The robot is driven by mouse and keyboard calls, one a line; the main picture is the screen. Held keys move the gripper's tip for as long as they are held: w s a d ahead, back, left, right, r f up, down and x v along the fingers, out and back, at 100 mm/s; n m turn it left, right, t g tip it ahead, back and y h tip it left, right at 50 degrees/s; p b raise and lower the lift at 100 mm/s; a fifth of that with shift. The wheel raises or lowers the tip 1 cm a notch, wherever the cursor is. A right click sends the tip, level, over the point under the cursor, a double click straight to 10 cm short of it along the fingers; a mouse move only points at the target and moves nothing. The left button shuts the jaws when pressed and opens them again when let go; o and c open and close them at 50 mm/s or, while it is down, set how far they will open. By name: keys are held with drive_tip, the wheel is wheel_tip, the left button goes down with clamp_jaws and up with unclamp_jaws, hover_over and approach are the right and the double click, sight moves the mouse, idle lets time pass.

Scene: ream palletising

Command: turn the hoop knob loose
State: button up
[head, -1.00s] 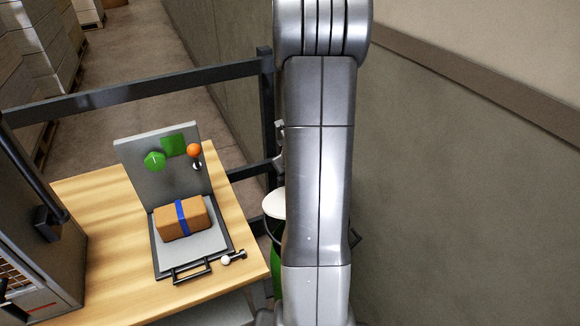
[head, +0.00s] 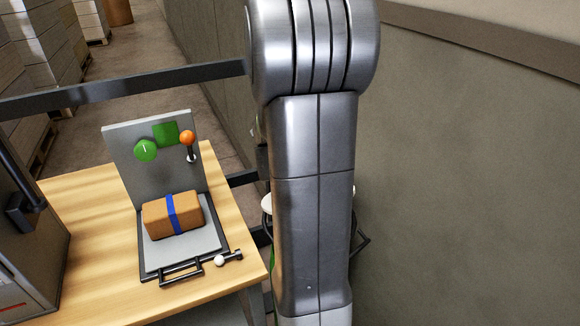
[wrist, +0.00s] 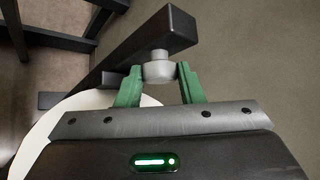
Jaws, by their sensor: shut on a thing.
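In the wrist view, a pale grey round knob (wrist: 159,68) sits on the underside of the end of a dark bar (wrist: 165,32). The green fingers of my gripper (wrist: 158,84) are on either side of the knob and shut on it. A white round surface (wrist: 65,112) lies below and to the left of the fingers. In the head view my arm hides the gripper and the knob. Whether the knob has turned cannot be told.
A wooden table (head: 85,205) on the left bears a grey hinged stand (head: 125,140) with a strapped brown package (head: 173,216). A dark rail (head: 130,88) runs behind the table. A grey wall (head: 470,160) closes off the right side.

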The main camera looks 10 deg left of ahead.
drive_tip(key=n+t+h+b, duration=0.1)
drive_tip(key=b, duration=0.3)
drive_tip(key=f+n+t+h+b, duration=0.1)
drive_tip(key=t+b, duration=0.1)
drive_tip(key=b, duration=0.2)
drive_tip(key=shift+s+a+f+n, duration=0.1)
drive_tip(key=shift+a+f+n, duration=0.1)
drive_tip(key=shift+n, duration=0.1)
drive_tip(key=n+t+h+b, duration=0.1)
drive_tip(key=b, duration=0.2)
drive_tip(key=shift+r, duration=0.15)
drive_tip(key=shift+r+n+t, duration=0.1)
drive_tip(key=shift+n+t, duration=0.2)
drive_tip(key=o, duration=1)
